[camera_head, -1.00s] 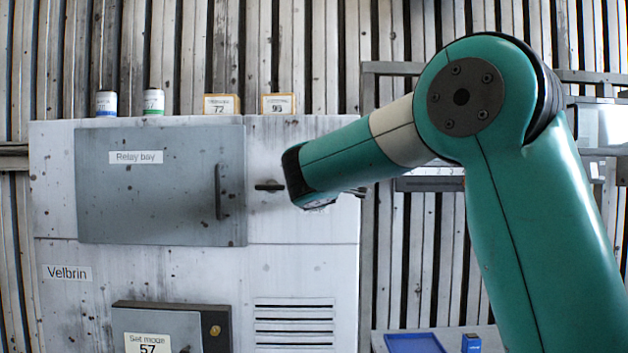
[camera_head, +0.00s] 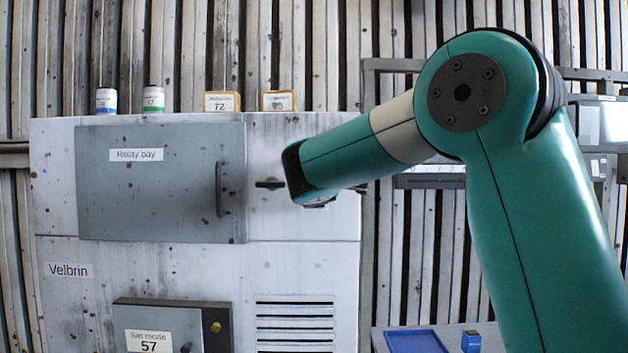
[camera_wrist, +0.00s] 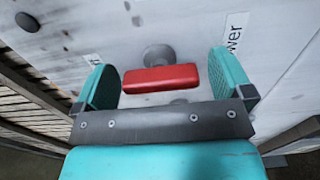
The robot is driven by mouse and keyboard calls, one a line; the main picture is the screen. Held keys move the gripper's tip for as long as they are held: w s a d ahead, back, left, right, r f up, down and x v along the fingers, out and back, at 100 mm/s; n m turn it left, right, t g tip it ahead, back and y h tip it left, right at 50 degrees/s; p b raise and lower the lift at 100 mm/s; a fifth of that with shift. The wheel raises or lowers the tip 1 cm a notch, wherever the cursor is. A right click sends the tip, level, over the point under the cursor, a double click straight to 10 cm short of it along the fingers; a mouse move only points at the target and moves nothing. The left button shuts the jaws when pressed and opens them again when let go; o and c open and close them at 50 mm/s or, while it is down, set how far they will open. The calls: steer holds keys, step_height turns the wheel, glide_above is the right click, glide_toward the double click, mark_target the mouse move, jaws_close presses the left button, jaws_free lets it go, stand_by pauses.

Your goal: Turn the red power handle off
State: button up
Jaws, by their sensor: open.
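The red power handle (camera_wrist: 160,78) shows in the wrist view as a short red bar lying crosswise in front of a round grey mount (camera_wrist: 158,54) on the pale cabinet face. My gripper (camera_wrist: 163,82) is open, with one teal finger to the left of the handle and one to its right. The handle lies between the fingers, with a small gap visible at each end. Labels on the panel are partly covered by the fingers; one ends in "wer". In the head view my arm hides the handle and the gripper.
The white cabinet (camera_head: 300,225) has a closed relay bay door (camera_head: 165,190), a dark lever (camera_head: 269,184) and a set mode box (camera_head: 172,325). Small containers (camera_head: 153,99) stand on its top. A blue tray (camera_head: 415,341) and a blue block (camera_head: 471,341) lie at lower right.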

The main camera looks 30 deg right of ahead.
steer(key=b+v, duration=0.7)
steer(key=v, duration=1)
steer(key=shift+a, duration=0.2)
steer(key=shift+s, duration=0.1)
steer(key=s+a+f+m+g+y+b, duration=0.1)
steer(key=s+a+f+g+y, duration=0.3)
steer(key=f, duration=0.7)
steer(key=w+a+f+m+g+y+b, duration=0.15)
steer(key=a+f+y, duration=0.4)
steer(key=f, duration=0.55)
steer(key=s+a+f+m+g+y, duration=0.1)
steer(key=s+a+f+g+y, duration=0.1)
steer(key=s, duration=0.7)
steer(key=s+a+f+m+g+y, duration=0.1)
steer(key=s+a+f+g, duration=0.4)
steer(key=s, duration=0.5)
step_height(320, 180, down, 4)
steer(key=shift+s+a+r+g+y, duration=0.1)
steer(key=shift+s+a+g+y, duration=0.15)
steer(key=shift+g+y, duration=0.8)
